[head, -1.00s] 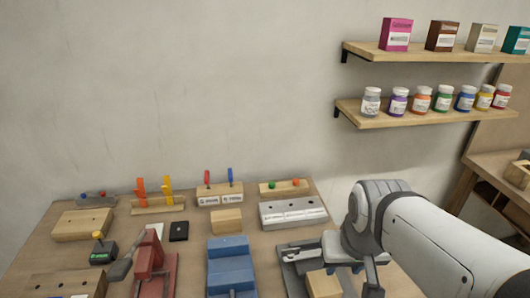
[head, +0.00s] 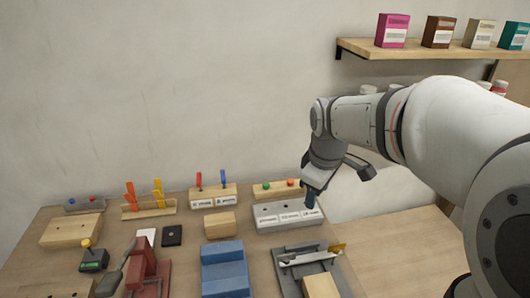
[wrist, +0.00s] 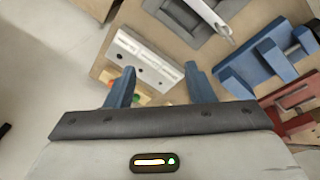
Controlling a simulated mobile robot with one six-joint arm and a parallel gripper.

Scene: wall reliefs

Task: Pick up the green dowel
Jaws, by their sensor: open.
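The green dowel (head: 266,186) shows as a small green round top in a light wooden block (head: 278,188) at the back of the table. An orange-red dowel top (head: 291,182) sits to its right in the same block. My gripper (head: 310,200) points down near the right end of the grey-white labelled holder, in front and to the right of that block. In the wrist view my gripper (wrist: 160,68) is open, its blue fingers apart with nothing between their tips. The green top (wrist: 135,98) shows there beside the left finger, partly hidden.
The grey-white holder (head: 280,217) stands in front of the wooden block. To its left is a block with red and blue dowels (head: 213,196). A blue stepped stand (head: 225,270) and a grey fixture (head: 308,268) are nearer. The wall is behind; a shelf (head: 420,52) hangs above right.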

